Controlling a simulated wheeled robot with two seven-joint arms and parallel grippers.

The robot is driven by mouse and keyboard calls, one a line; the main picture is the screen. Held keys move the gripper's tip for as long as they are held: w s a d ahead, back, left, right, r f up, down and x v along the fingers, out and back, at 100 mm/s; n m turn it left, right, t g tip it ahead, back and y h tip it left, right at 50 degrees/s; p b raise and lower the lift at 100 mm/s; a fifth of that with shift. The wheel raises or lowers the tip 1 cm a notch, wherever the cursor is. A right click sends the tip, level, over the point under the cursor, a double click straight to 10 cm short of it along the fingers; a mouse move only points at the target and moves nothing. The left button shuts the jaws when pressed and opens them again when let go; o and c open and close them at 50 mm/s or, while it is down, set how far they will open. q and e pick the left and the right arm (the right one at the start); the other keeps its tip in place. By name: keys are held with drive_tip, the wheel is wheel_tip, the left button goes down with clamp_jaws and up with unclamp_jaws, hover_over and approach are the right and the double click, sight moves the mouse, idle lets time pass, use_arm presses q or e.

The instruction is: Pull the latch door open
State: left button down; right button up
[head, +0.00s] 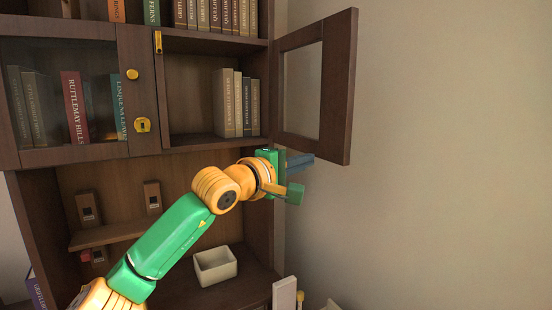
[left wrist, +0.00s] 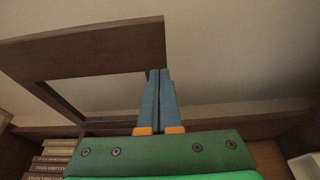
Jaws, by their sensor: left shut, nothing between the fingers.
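The right cabinet door (head: 346,92) is a dark wood frame around a glass pane. It is swung wide open on the cabinet's right side, and the compartment behind it is exposed. My left gripper (head: 305,161) is shut and empty, just below the door's lower edge in the head view. In the left wrist view the door (left wrist: 95,50) fills the upper left, and the shut blue fingers (left wrist: 159,75) overlap its edge; I cannot tell whether they touch it. The left glass door (head: 65,95) is closed, with a gold knob (head: 132,74) and gold latch (head: 142,125). My right gripper is out of view.
Books (head: 230,102) stand in the open compartment. A white square bowl (head: 215,265) sits on the lower shelf, below my left arm. The wall (head: 450,150) at the right is bare.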

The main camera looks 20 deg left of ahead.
sight(333, 158)
use_arm(q)
drive_tip(key=d, duration=0.1)
drive_tip(key=w+d, duration=0.1)
drive_tip(key=w+d+p, duration=0.1)
drive_tip(key=shift+d+r, duration=0.15)
drive_tip(key=shift+d, duration=0.25)
drive_tip(key=shift+w+d, duration=0.35)
drive_tip(key=shift+w, duration=0.15)
